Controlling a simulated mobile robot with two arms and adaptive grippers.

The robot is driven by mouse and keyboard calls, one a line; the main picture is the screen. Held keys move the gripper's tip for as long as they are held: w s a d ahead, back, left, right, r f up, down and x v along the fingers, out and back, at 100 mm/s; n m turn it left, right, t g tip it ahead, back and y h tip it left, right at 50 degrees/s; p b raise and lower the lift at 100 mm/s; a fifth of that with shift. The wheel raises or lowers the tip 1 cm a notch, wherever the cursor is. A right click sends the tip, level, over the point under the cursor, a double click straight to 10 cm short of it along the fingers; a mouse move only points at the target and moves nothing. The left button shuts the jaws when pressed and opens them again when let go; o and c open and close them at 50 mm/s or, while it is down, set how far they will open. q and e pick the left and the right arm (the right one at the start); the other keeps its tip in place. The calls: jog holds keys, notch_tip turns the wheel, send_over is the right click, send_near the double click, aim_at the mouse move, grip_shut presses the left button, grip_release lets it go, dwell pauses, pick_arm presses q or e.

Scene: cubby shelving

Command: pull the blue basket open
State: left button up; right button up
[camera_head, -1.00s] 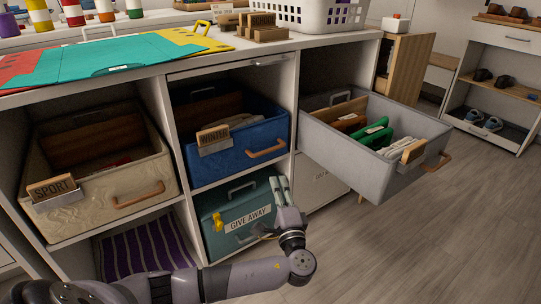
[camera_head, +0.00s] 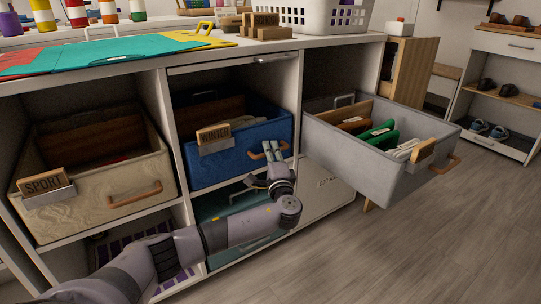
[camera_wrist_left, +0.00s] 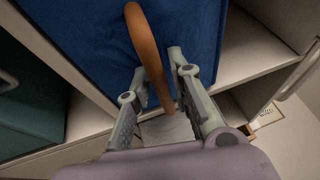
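The blue basket (camera_head: 222,171) with a "WINTER" tag (camera_head: 214,138) sits in the upper middle cubby, its front roughly at the shelf edge. Its wooden handle (camera_head: 256,155) is partly hidden by my left gripper (camera_head: 272,152). In the left wrist view the blue front (camera_wrist_left: 85,35) fills the top, and the brown handle (camera_wrist_left: 143,38) runs down between the two fingers of my left gripper (camera_wrist_left: 160,76). The fingers are apart, one on each side of the handle, with some gap showing. My right gripper is not in view.
A grey basket (camera_head: 375,165) sticks far out on the right. A beige basket (camera_head: 100,205) is in the left cubby. Below the blue one, a teal basket (camera_head: 215,205) is partly hidden by my left arm. Free floor lies at right front.

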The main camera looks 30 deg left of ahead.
pick_arm(q)
grip_shut()
dwell(0.7)
